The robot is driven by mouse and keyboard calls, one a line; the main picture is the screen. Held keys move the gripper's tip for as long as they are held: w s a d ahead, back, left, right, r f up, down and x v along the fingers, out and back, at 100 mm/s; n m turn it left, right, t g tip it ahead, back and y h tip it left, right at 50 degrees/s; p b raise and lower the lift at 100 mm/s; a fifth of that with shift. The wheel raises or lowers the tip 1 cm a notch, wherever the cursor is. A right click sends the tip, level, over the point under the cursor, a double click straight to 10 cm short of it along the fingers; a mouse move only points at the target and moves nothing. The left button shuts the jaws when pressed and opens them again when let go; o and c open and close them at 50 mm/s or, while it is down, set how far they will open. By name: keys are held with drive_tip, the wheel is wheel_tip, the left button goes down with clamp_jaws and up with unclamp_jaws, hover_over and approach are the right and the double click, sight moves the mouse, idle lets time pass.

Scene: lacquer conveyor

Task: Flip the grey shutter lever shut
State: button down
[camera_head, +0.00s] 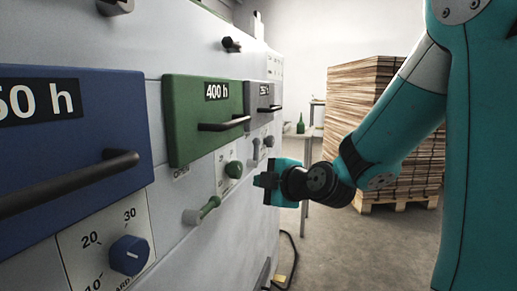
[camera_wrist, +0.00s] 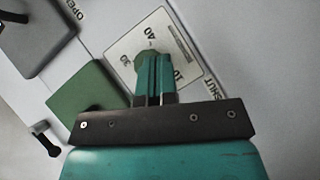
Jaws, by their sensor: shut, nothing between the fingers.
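The grey lever of the task is small and hard to make out; a pale grey stub (camera_head: 256,150) shows below the grey panel (camera_head: 262,96) in the head view and may be it. In the wrist view an OPEN label (camera_wrist: 82,10) and a SHUT label (camera_wrist: 214,89) show on the pale front, but no grey lever is clear. My gripper (camera_head: 264,180) is in front of the machine, right of the green knob (camera_head: 233,169). In the wrist view its teal fingers (camera_wrist: 155,80) are together and empty, overlapping the dial plate (camera_wrist: 178,42).
A green panel (camera_head: 185,140) and a blue panel (camera_head: 110,100) with dark bar handles jut from the machine. Stacked boards (camera_head: 372,100) stand behind my arm.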

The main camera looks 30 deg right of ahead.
drive_tip(key=d+r+n+t+h, duration=0.2)
drive_tip(key=d+r+t, duration=0.1)
drive_tip(key=d+r, duration=0.1)
drive_tip(key=shift+r+n, duration=0.3)
drive_tip(key=shift+r, duration=0.25)
drive_tip(key=shift+w, duration=0.1)
drive_tip(key=p, duration=0.6)
approach(254, 142)
drive_tip(key=w+a, duration=0.1)
drive_tip(key=w, duration=0.1)
drive_tip(key=w+a, duration=0.2)
drive_tip(key=shift+r, duration=0.1)
drive_tip(key=shift+w+d+f, duration=0.15)
drive_tip(key=shift+w+d, duration=0.55)
drive_tip(key=shift+d, duration=0.05)
drive_tip(key=shift+w+d+f, duration=0.15)
drive_tip(key=shift+w+d, duration=0.6)
drive_tip(key=shift+d, duration=0.05)
drive_tip(key=shift+d+r, duration=0.1)
drive_tip(key=shift+w+d, duration=0.1)
